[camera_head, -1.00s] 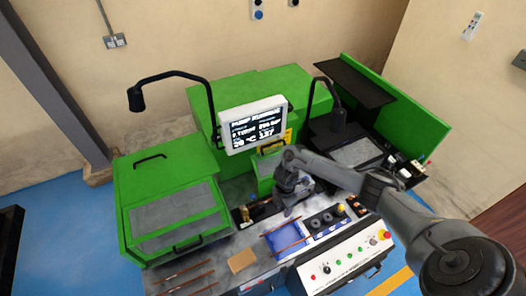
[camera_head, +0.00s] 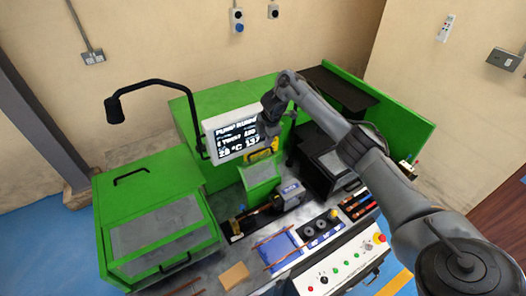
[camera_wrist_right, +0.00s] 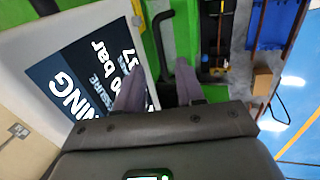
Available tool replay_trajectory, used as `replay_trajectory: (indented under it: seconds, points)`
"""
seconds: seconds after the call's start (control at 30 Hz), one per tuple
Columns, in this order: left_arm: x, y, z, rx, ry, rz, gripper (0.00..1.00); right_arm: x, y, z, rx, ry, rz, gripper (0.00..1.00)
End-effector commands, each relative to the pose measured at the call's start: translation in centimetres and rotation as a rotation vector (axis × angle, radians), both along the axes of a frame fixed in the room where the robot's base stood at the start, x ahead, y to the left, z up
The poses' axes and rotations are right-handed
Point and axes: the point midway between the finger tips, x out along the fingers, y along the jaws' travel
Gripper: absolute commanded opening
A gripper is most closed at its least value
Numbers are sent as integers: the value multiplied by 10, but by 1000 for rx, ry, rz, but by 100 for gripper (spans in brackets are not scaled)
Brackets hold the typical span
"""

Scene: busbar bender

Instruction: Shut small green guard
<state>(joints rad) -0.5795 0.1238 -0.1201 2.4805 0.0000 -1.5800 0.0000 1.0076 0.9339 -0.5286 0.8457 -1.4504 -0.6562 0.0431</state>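The small green guard (camera_head: 260,173) stands in the middle of the machine, below the monitor, with a clear grey panel. Its dark handle (camera_wrist_right: 160,42) shows in the right wrist view against green metal (camera_wrist_right: 182,25). My right gripper (camera_head: 270,128) is above the guard, close to the monitor's right edge. In the wrist view its two fingers (camera_wrist_right: 158,72) are apart, and the handle lies just beyond and between their tips. I cannot tell whether they touch it. The arm partly hides the area behind the guard. My left gripper is not in view.
The monitor (camera_head: 233,137) is very close to my right gripper. A large green guard (camera_head: 153,190) is at the left. A black lamp (camera_head: 114,108) arches above it. A blue tray (camera_head: 279,250) and control panel (camera_head: 345,264) are in front.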

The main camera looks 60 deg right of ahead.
Motion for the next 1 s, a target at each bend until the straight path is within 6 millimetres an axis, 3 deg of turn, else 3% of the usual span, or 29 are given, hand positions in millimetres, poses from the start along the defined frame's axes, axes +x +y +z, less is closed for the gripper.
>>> replay_trajectory:
  seconds: [0.07, 0.4, 0.87, 1.0]
  points:
    - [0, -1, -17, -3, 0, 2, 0, 3, 0, -20, 3, 1, 0, 38]
    - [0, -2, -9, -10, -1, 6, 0, 14, -5, -56, 2, 3, -1, 38]
    - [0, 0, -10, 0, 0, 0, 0, 16, -7, -65, -1, 1, 1, 38]
    - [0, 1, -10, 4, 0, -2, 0, 16, -7, -65, -1, 1, 1, 20]
